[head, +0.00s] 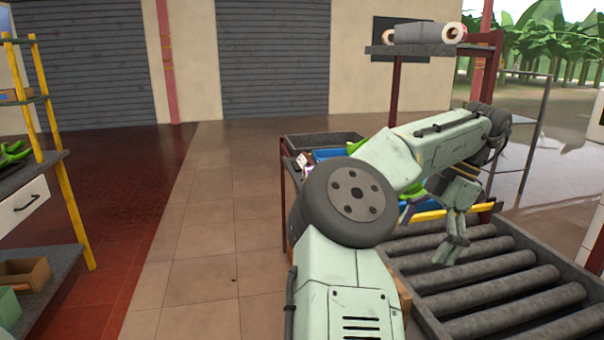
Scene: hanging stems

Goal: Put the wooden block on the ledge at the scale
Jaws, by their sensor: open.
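My gripper (451,250) hangs fingers-down over the grey roller conveyor at the right of the head view. It is open, with nothing visible between its fingers. I cannot make out the wooden block, its ledge or the scale in this view. My arm covers part of the bench behind the conveyor and may hide things there. A small brown surface (401,287) shows beside my arm at the conveyor's left edge, but I cannot tell what it is.
The roller conveyor (505,296) looks empty. Behind it are a dark tray (322,141), blue and green items, and a yellow bar (428,214). A raised shelf (415,51) holds a roll (425,33). Shelving with a cardboard box (25,274) stands left; tiled floor between is clear.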

